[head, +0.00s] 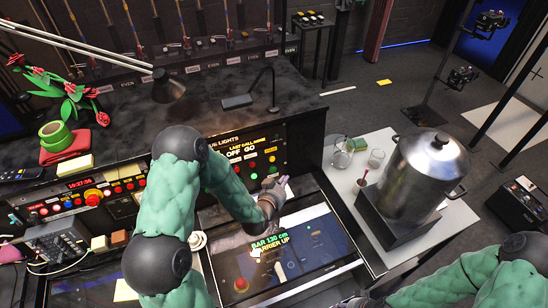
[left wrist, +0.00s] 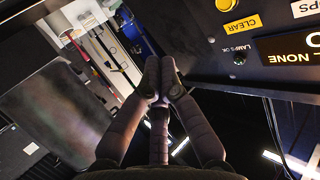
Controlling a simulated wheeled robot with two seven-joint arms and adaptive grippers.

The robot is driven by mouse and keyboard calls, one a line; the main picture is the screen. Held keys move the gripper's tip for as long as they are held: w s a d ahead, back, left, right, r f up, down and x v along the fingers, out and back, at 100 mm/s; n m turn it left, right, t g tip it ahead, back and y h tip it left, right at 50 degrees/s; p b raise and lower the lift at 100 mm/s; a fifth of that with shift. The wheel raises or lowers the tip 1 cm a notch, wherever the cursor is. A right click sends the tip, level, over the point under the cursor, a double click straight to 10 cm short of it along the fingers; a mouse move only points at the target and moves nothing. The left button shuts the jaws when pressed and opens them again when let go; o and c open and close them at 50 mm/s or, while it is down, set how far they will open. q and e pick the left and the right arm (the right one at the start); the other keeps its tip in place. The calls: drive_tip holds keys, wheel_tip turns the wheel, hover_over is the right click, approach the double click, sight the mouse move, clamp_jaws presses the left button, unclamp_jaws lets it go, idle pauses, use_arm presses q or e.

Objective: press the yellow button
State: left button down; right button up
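In the left wrist view a round yellow button (left wrist: 229,5) sits on a dark panel at the top right, cut by the frame edge, above a yellow CLEAR label (left wrist: 241,27). My left gripper (left wrist: 163,75) has its fingertips together with nothing between them, to the lower left of that button and apart from it. In the head view my left gripper (head: 278,188) is in front of the cue lights panel (head: 262,160), above the lower screen. My arm hides part of the panel there. Only a dark piece of my right gripper (head: 362,301) shows at the bottom edge.
A second console panel (head: 75,200) with several buttons is at the left. A black gooseneck microphone (head: 272,92) stands on the console top. A large metal urn (head: 425,175) stands on a white side table at the right. A lit screen (head: 300,245) lies below my left gripper.

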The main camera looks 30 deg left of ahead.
sight(272, 159)
use_arm(q)
drive_tip(key=shift+w, duration=0.1)
drive_tip(key=shift+w+a+f+b, duration=0.25)
drive_tip(key=shift+w+a+b, duration=0.05)
drive_tip(key=shift+w+a, duration=0.75)
drive_tip(key=shift+w+a+f+b, duration=0.25)
drive_tip(key=shift+w+a, duration=0.6)
drive_tip(key=shift+a, duration=0.25)
drive_tip(key=shift+w+a+f+b, duration=0.2)
drive_tip(key=shift+w+a+b, duration=0.1)
drive_tip(key=shift+w+a, duration=0.75)
drive_tip(key=shift+s, duration=0.1)
drive_tip(key=shift+a, duration=0.1)
drive_tip(key=shift+w+a+b, duration=0.25)
drive_tip(key=shift+w+b, duration=0.05)
drive_tip(key=shift+b, duration=0.2)
